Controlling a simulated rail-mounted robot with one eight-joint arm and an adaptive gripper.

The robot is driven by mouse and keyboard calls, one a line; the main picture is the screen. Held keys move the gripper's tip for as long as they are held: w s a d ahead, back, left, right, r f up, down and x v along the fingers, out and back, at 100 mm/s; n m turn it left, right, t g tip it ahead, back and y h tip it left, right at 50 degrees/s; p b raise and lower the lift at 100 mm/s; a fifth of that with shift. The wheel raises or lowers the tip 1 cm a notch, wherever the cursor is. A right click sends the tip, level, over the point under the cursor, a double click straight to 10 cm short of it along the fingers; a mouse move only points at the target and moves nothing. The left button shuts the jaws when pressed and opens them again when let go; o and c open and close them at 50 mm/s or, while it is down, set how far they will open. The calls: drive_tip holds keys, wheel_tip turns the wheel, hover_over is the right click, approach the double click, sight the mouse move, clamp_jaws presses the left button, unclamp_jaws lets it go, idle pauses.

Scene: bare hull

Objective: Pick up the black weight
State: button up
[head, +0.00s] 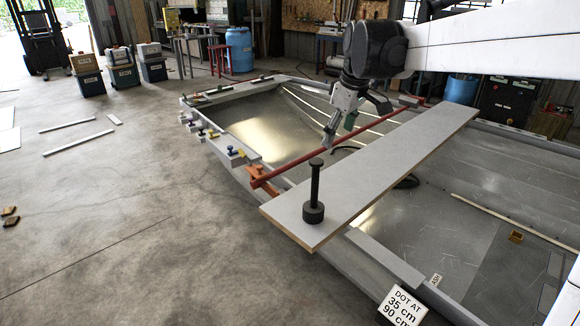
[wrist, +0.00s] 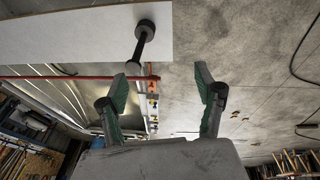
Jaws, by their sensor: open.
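The black weight (head: 314,192) stands upright on the near end of a pale plank (head: 385,170). It has a wide round base, a thin stem and a small round top. My gripper (head: 348,122) is open and empty, above and beyond the weight in the head view, apart from it. In the wrist view the weight (wrist: 141,45) shows at the upper left, beyond the tip of the left finger, not between the fingers. The open gripper (wrist: 160,85) has green pads on its two fingers.
The plank lies across an open metal hull (head: 375,268). A red bar (head: 345,142) crosses the hull beside the plank, and small coloured clamps (head: 213,135) line the left rim. A white sign (head: 404,306) is at the front. The floor at left is largely clear.

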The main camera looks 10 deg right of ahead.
drive_tip(key=w+f+n+g+p, duration=0.2)
drive_tip(key=w+n+p, duration=0.15)
drive_tip(key=w, duration=0.95)
drive_tip(key=n+g+y+p, duration=0.1)
drive_tip(key=n+p, duration=0.2)
drive_tip(key=n, duration=0.1)
approach(317, 161)
drive_tip(key=f, duration=0.3)
drive_tip(key=a+f, duration=0.1)
drive_tip(key=f, duration=0.3)
drive_tip(key=f+p, duration=0.1)
drive_tip(key=f, duration=0.3)
drive_tip(key=shift+w+a, duration=0.25)
drive_tip(key=shift+a, duration=0.15)
clamp_jaws()
